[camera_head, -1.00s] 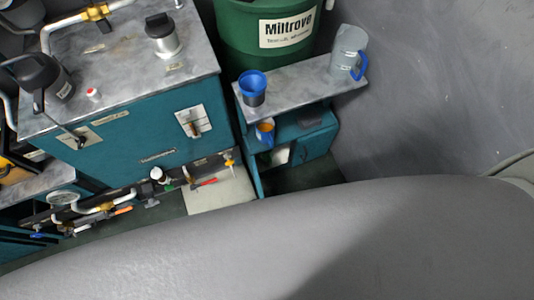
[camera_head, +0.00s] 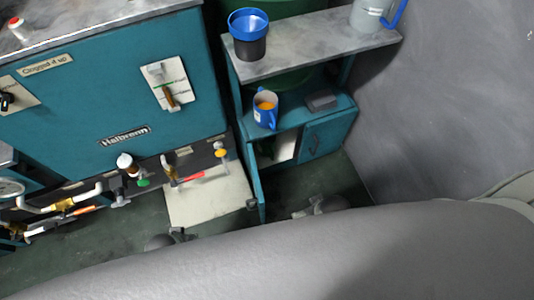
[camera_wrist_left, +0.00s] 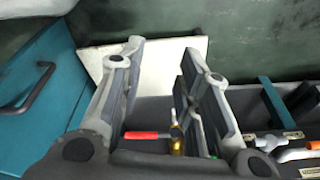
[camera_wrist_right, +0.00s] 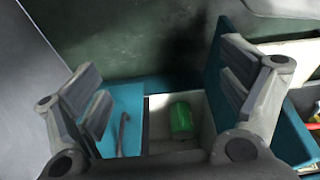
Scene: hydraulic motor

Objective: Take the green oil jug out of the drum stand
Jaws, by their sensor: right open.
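The green oil jug (camera_wrist_right: 181,118) shows in the right wrist view, inside the pale compartment of the drum stand; in the head view it is too dark to make out clearly. The teal drum stand (camera_head: 325,139) has its left door (camera_head: 255,182) swung open and its right door shut. My right gripper (camera_head: 305,212) is low in front of the stand; in its wrist view the fingers (camera_wrist_right: 170,95) are wide apart and empty, with the jug beyond them. My left gripper (camera_head: 180,234) is further left, near the floor; its fingers (camera_wrist_left: 160,65) are apart and empty.
A blue mug (camera_head: 265,109) and a dark block (camera_head: 321,101) sit on the stand's middle shelf. A blue-rimmed cup (camera_head: 248,35) and a grey jug (camera_head: 372,14) stand on top. Pipes with valves (camera_head: 130,165) run along the teal machine at left. The grey wall bounds the right.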

